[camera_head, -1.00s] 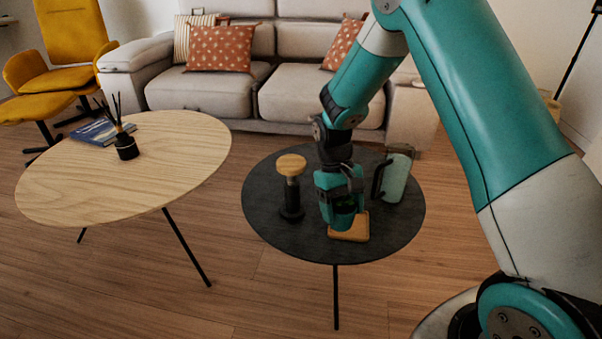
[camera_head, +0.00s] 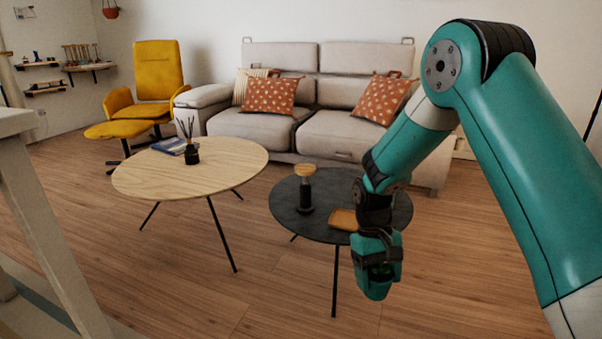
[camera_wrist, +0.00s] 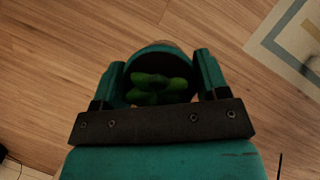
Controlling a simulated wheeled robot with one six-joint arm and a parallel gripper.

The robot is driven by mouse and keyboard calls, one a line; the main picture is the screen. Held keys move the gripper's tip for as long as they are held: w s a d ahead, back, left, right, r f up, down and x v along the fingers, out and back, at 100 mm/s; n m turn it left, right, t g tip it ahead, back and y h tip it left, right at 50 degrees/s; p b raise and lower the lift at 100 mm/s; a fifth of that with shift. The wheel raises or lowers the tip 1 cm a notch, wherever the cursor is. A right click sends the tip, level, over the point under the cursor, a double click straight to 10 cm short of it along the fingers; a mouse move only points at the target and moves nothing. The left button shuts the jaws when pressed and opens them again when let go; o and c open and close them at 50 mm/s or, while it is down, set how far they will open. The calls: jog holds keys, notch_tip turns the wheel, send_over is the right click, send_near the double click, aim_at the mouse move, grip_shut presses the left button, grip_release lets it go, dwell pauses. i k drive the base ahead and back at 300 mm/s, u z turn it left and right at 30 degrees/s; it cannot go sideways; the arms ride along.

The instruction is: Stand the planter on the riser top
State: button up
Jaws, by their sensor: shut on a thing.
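The planter (camera_wrist: 160,53) shows from above in the wrist view as a round dark teal pot with a green plant (camera_wrist: 158,84) in it. My gripper (camera_wrist: 160,72) is shut on it, one finger on each side. In the head view the planter (camera_head: 374,288) hangs upright below my gripper (camera_head: 377,262), over the floor in front of the dark round table (camera_head: 287,207). It is clear of any surface. A low tan wooden block (camera_head: 341,219), perhaps the riser, lies on that table, partly hidden behind my arm.
A white table (camera_head: 30,190) stands at left foreground. Floor between is clear.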

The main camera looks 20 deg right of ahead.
aim_at(306, 167)
jog(key=u, duration=0.7)
jog(key=i, duration=1)
jog(key=z, duration=0.15)
